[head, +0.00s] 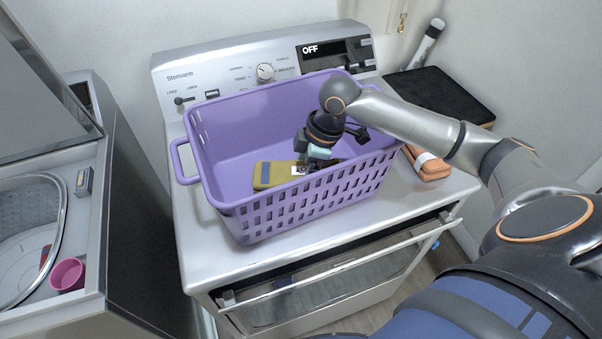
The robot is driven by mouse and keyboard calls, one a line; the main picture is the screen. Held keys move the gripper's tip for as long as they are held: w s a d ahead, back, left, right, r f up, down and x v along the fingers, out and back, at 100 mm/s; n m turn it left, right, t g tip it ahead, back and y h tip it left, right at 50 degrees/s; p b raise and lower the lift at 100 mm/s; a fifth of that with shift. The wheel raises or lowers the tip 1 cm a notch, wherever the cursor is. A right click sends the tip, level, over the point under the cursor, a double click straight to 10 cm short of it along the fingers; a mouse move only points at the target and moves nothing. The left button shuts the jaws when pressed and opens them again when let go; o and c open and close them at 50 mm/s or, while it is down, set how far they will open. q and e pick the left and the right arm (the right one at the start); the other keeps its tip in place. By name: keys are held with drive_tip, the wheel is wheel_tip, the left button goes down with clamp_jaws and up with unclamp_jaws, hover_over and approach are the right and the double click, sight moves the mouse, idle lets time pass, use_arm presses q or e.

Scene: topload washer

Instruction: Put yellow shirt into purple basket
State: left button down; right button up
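The purple basket (221,201) stands upright on the white appliance top. The yellow shirt (272,176), folded flat and olive-yellow with a small white label, lies inside it, near the front wall. My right arm reaches over the basket's right side, and my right gripper (312,160) points down inside the basket at the right end of the shirt. The gripper's fingertips are mostly hidden, so I cannot tell whether they touch or hold the shirt. My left gripper is not in view.
A folded orange cloth (427,164) lies on the appliance top, right of the basket. A black-topped surface (440,93) is at the back right.

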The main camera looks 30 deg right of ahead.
drive_tip(key=shift+f, duration=0.1)
drive_tip(key=o, duration=1.5)
drive_tip(key=shift+c, duration=0.2)
drive_tip(key=v, duration=1.2)
